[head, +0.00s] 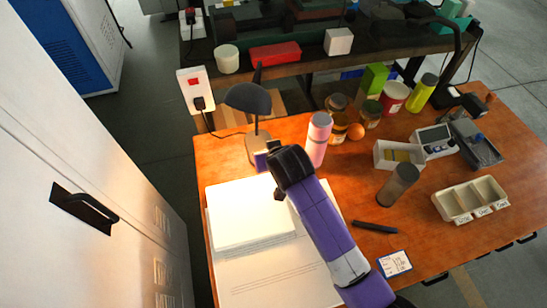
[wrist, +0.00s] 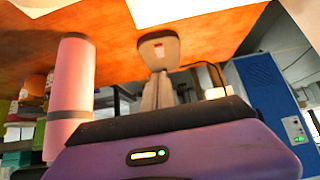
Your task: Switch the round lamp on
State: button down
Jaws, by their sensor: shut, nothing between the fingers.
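The round lamp (head: 248,99) stands at the back left of the orange desk. It has a dark domed shade on a thin stem over a pale base. In the wrist view the pale base (wrist: 158,42) shows upside down with a small reddish patch on it, and the stem runs down from it. I cannot tell whether the lamp is lit. My gripper (head: 268,152) is shut and empty, close to the front of the lamp base; whether it touches cannot be told. My dark gripper end also crosses the wrist view (wrist: 150,122) and hides the lamp's shade there.
A pink bottle (head: 318,138) stands just right of the lamp, also large in the wrist view (wrist: 70,90). White papers (head: 250,215) cover the desk's left side. Several jars, a grey cylinder (head: 398,184) and a divided tray (head: 470,199) stand to the right. A red-switched socket (head: 194,82) is behind left.

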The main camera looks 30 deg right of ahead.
jog(key=v, duration=0.5)
jog(key=shift+s+a+f, duration=0.1)
jog(key=shift+s+f, duration=0.2)
jog(key=shift+s, duration=0.15)
jog(key=shift+w+r, duration=0.1)
jog(key=w+a+r+n+t, duration=0.1)
jog(key=w+r+t, duration=0.25)
jog(key=r, duration=0.25)
jog(key=s+a+r+t+y, duration=0.1)
jog(key=s+r+t, duration=0.15)
jog(key=s, duration=0.25)
jog(key=s+d+n+b, duration=0.1)
jog(key=s+d+b, duration=0.1)
jog(key=s, duration=3.2)
jog(key=shift+y, duration=0.3)
jog(key=shift+d+r, duration=0.1)
